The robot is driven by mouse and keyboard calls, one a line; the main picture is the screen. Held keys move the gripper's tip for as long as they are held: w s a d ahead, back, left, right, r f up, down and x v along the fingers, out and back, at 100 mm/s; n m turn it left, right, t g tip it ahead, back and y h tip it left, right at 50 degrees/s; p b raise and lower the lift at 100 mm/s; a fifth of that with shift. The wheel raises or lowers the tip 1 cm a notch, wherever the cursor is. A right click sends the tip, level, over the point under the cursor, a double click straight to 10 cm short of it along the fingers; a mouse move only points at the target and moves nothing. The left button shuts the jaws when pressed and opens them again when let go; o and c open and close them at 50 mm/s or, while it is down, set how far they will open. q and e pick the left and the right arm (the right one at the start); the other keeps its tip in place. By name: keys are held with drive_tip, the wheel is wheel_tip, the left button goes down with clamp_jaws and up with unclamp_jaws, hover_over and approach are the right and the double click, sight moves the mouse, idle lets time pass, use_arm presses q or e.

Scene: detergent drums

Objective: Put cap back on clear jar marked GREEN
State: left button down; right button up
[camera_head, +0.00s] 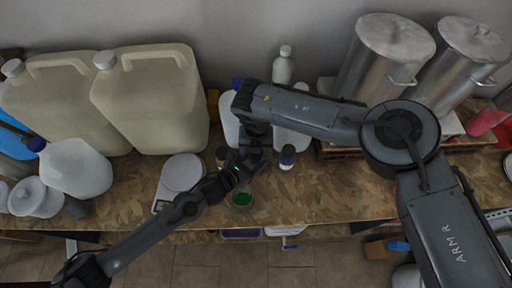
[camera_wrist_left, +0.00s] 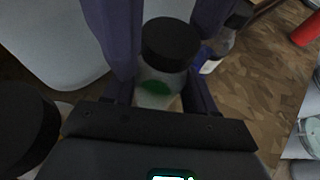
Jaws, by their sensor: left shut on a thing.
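A clear jar with green in it (camera_head: 242,198) stands near the table's front edge, below the two grippers. In the head view no cap shows on it. My left gripper (camera_head: 236,172) is just above and behind the jar. In the left wrist view (camera_wrist_left: 168,40) its fingers are shut on a black cap (camera_wrist_left: 170,42). The clear jar with its green patch (camera_wrist_left: 157,86) shows below the cap there, partly covered by it. Whether they touch cannot be told. My right arm reaches in from the right; its gripper (camera_head: 252,155) overlaps the left one and its fingers are unclear.
A dark-capped bottle (camera_head: 287,158) stands right of the grippers, and a white scale (camera_head: 180,178) stands left of them. Large beige drums (camera_head: 155,105) and a white jug (camera_head: 75,170) fill the left. Metal pots (camera_head: 385,60) stand at back right. The front table strip is mostly bare.

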use_arm(q)
drive_tip(key=shift+s+a+f, duration=0.1)
drive_tip(key=shift+s+f, duration=0.05)
drive_tip(key=shift+f, duration=0.3)
use_arm(e)
wheel_tip(320, 180, up, 12)
idle(0.4)
use_arm(q)
drive_tip(key=shift+c, duration=1.3)
unclamp_jaws()
drive_tip(key=shift+r, duration=0.25)
drive_tip(key=shift+r, duration=0.15)
use_arm(e)
drive_tip(key=shift+r, duration=0.1)
